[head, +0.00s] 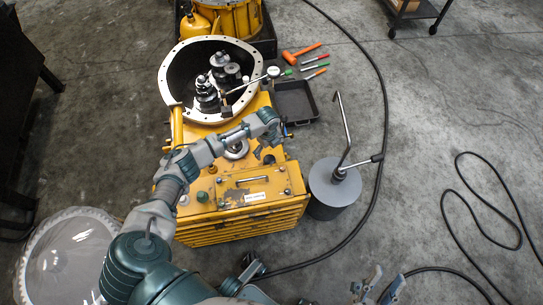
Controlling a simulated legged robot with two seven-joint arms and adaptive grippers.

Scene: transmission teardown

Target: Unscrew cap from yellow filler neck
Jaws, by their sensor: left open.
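A yellow upright tube (176,127), which looks like the filler neck, stands at the left side of the yellow transmission housing (222,230). I cannot make out a separate cap on it. My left arm reaches up across the housing. My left gripper (268,151) is open over the right part of the housing top, to the right of the tube and apart from it; its fingers are small and partly hidden. My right gripper (383,286) is at the bottom edge, right of centre, with its fingers apart and nothing between them.
The round open bell (253,57) holds dark gear shafts (206,94). Beside it lie an orange hammer (301,52), several screwdrivers (314,67) and a black tray (295,101). A grey drum with a crank (334,190) stands at right. Black cables (480,190) cross the floor.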

